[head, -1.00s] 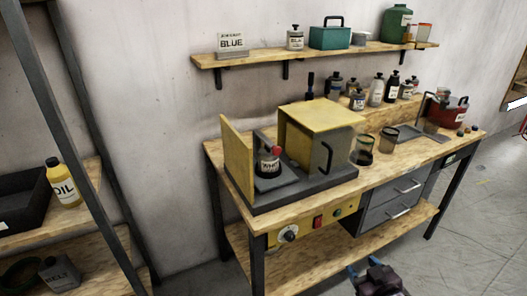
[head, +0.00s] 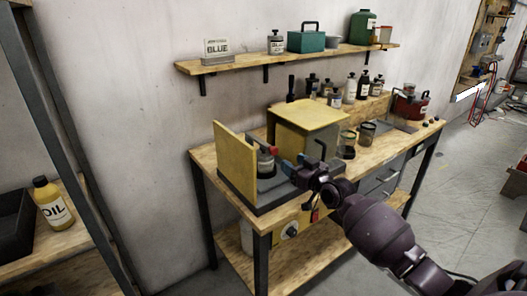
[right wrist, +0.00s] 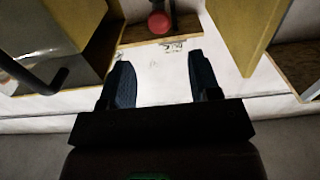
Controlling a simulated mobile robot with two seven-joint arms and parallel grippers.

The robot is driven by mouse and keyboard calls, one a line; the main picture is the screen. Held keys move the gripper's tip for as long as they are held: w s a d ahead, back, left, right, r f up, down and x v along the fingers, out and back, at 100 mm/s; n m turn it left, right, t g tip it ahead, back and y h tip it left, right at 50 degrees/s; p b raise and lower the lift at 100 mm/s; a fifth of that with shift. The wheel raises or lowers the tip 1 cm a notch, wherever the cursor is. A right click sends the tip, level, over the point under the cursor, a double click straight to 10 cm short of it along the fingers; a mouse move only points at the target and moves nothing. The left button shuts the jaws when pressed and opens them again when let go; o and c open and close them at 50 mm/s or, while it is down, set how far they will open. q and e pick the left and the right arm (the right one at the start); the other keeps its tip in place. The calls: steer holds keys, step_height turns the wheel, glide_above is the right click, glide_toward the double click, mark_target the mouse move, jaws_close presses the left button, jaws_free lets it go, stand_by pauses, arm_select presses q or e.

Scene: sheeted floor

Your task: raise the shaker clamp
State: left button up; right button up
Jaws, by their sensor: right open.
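The shaker is a yellow housing (head: 305,118) on a dark base, with its yellow door (head: 236,165) standing open at the left. A can with a pale label (head: 265,163) stands between them. The clamp's red knob (head: 274,150) shows just above the can; in the right wrist view the red knob (right wrist: 159,22) is at the top, beyond the fingertips. My right gripper (head: 291,164) is open and empty, close to the right of the knob and apart from it. Its blue fingers (right wrist: 163,78) are spread in the wrist view. My left gripper is out of view.
The workbench (head: 375,157) carries several bottles and jars at the back right, near the housing. A wall shelf (head: 230,64) hangs above. A rack with a yellow oil bottle (head: 51,205) stands at the left.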

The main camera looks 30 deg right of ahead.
mark_target(275, 151)
steer(key=w, duration=1)
steer(key=shift+w+a, duration=0.2)
steer(key=shift+a, duration=0.15)
